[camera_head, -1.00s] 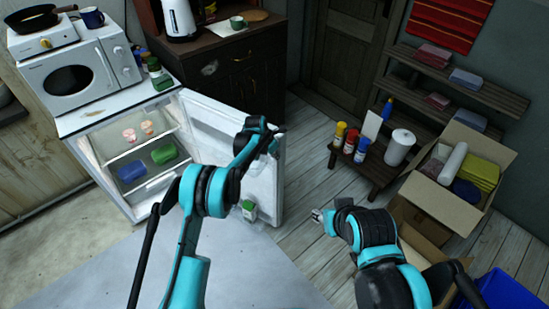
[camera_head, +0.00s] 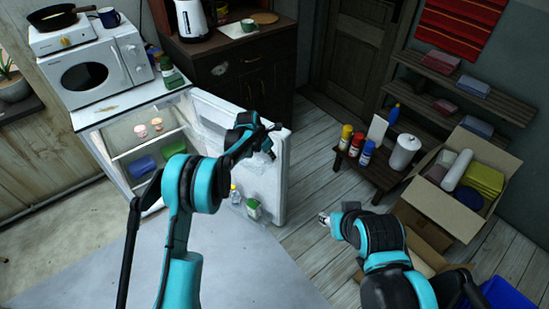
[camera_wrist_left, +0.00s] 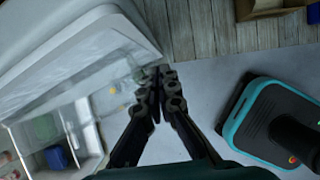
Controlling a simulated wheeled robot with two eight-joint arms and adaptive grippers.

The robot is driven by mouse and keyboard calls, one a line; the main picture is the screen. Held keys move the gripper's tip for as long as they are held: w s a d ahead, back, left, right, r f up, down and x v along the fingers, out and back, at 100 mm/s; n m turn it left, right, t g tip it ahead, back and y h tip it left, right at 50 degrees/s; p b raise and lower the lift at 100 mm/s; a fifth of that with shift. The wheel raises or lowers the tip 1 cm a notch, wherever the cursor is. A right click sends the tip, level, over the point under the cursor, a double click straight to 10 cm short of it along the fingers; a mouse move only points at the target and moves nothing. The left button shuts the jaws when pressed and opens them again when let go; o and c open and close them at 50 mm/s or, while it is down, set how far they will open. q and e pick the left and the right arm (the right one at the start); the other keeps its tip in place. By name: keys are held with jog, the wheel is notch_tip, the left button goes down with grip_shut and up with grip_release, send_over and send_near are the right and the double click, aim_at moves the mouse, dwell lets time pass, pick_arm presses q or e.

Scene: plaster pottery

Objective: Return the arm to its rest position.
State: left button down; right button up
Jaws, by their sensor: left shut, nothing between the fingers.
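My left arm reaches up from the bottom in the head view, bent at a teal and black elbow. My left gripper (camera_head: 267,141) is by the top of the open white fridge door (camera_head: 283,172), overlapping it in the picture; I cannot tell whether they touch. In the left wrist view its dark fingers (camera_wrist_left: 158,78) are together with nothing between them, beside the door's edge. My right gripper (camera_head: 324,217) shows small above the floor, left of its folded arm. Its fingers are too small to read.
The open fridge (camera_head: 120,138) holds blue and green containers. A microwave (camera_head: 92,72) stands on top of it. A low bench (camera_head: 375,172) with bottles and an open cardboard box (camera_head: 443,205) are on the right. Plank floor between door and bench is clear.

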pick_arm(q)
jog(key=s+a+r+m+t, duration=0.1)
jog(key=s+a+r+m, duration=0.35)
jog(key=r, duration=0.25)
jog(key=s+a+r+m+y, duration=0.1)
jog(key=s+a+r+m, duration=0.2)
jog(key=s+r, duration=0.35)
jog(key=s+a+r+m+t, duration=0.1)
jog(key=s+a+r+m, duration=0.3)
jog(key=r, duration=0.4)
jog(key=s+a+m+t+y, duration=0.1)
jog(key=s+a+m, duration=0.2)
jog(key=s, duration=0.5)
jog(key=s+a+m, duration=0.3)
jog(key=s+m, duration=0.3)
jog(key=s, duration=0.2)
jog(key=s+a+f+m+t+y, duration=0.1)
jog(key=s+a+m, duration=0.2)
jog(key=s, duration=0.5)
jog(key=shift+a+m+t+y+p, duration=0.3)
jog(key=shift+a+m+p, duration=0.1)
jog(key=shift+m, duration=0.45)
